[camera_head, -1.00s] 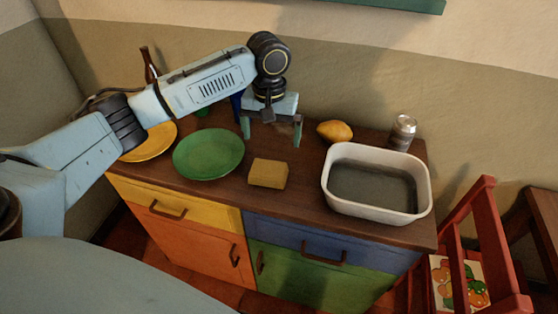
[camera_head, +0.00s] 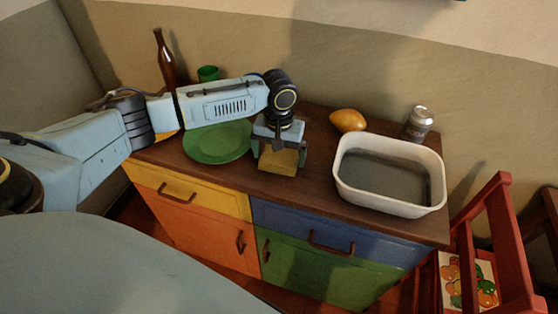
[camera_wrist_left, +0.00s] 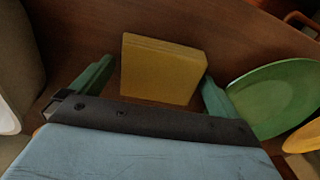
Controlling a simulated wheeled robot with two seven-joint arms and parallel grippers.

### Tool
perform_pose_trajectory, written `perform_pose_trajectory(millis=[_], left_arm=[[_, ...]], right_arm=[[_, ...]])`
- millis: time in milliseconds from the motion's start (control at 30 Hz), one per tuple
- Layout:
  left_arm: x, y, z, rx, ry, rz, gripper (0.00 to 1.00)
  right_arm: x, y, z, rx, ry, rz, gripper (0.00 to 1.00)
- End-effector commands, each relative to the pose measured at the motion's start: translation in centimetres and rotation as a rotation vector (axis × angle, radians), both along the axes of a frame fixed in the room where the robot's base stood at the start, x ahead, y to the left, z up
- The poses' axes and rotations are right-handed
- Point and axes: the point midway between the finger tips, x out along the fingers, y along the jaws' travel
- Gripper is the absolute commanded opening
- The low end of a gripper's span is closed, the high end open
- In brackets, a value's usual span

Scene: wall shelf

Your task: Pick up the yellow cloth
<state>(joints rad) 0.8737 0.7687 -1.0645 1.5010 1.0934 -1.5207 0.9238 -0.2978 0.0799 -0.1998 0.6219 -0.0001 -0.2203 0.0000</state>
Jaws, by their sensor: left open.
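The yellow cloth (camera_head: 278,161) is a folded, block-like square on the brown cabinet top, between the green plate and the white basin. It also shows in the left wrist view (camera_wrist_left: 160,68). My left gripper (camera_head: 279,158) is directly over the cloth, pointing down at it. In the left wrist view my left gripper (camera_wrist_left: 154,82) is open, with one green finger on each side of the cloth and small gaps visible. The upper part of the cloth is hidden by the gripper in the head view. My right gripper is not in view.
The green plate (camera_head: 217,146) lies left of the cloth, partly under my arm. A white basin (camera_head: 384,201) stands to the right. A bottle (camera_head: 166,60) and green cup (camera_head: 208,73) stand back left.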

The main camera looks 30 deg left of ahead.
Motion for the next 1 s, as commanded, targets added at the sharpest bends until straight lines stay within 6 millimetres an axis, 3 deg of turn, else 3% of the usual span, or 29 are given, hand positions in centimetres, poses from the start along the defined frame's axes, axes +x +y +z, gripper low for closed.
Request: perform_pose_trajectory(millis=[100, 333, 567, 833, 1000], left_arm=[[0.0, 0.0, -0.9, 0.001, 0.0, 0.0, 1.0], [0.0, 0.0, -0.9, 0.0, -0.001, 0.0, 0.99], [0.0, 0.0, -0.9, 0.0, -0.001, -0.001, 0.69], [0.1, 0.0, -0.4, 0.001, -0.002, -0.001, 0.69], [0.1, 0.0, 2.2, 0.0, -0.005, -0.002, 0.69]], right_arm=[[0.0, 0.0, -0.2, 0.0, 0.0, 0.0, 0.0], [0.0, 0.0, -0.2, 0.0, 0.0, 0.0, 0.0], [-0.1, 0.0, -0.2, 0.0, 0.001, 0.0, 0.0], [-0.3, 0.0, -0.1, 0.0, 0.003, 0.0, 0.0], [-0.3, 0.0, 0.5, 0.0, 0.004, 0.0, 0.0]])
